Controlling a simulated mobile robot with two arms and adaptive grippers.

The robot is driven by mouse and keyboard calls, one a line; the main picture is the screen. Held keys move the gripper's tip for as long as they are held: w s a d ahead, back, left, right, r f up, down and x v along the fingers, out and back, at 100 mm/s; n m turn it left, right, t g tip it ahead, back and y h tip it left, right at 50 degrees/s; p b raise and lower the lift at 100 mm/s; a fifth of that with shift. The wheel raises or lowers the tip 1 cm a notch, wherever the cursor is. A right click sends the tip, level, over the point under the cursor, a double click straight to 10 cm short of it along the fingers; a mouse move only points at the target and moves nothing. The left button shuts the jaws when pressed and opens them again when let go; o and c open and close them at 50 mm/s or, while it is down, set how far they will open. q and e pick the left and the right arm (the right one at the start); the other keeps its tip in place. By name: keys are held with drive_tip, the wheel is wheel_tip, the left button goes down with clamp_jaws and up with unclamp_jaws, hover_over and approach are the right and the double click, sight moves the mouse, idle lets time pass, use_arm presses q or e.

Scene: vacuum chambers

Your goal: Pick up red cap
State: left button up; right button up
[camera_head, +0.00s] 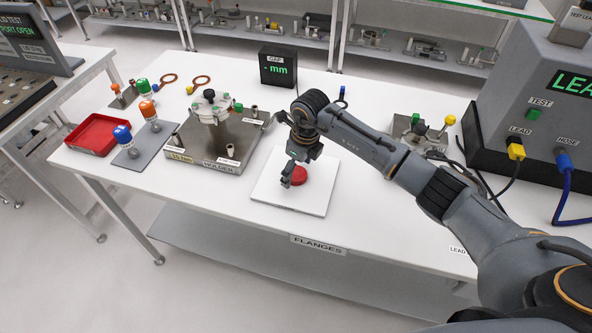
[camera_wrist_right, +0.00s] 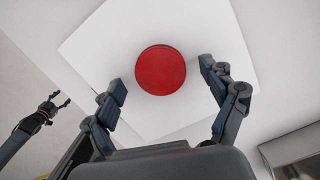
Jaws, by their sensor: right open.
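The red cap (camera_head: 299,177) is a flat round disc lying on a square white plate (camera_head: 308,205) at the front of the table. The cap (camera_wrist_right: 160,70) shows whole in the right wrist view, on the same white plate (camera_wrist_right: 110,50). My right gripper (camera_head: 296,170) hangs over the cap and partly hides it in the head view. In the right wrist view the right gripper (camera_wrist_right: 164,82) is open and empty, one finger on each side of the cap with gaps. My left gripper (camera_wrist_right: 56,103) shows small at the left of that view, fingers apart and empty.
A metal holder plate (camera_head: 215,142) with a flange stands left of the white plate. Farther left are a grey pad (camera_head: 130,162) and a red tray (camera_head: 93,136). A gap display (camera_head: 278,68) stands behind. The leak tester (camera_head: 535,95) with cables is at right.

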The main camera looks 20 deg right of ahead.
drive_tip(key=c, duration=0.9)
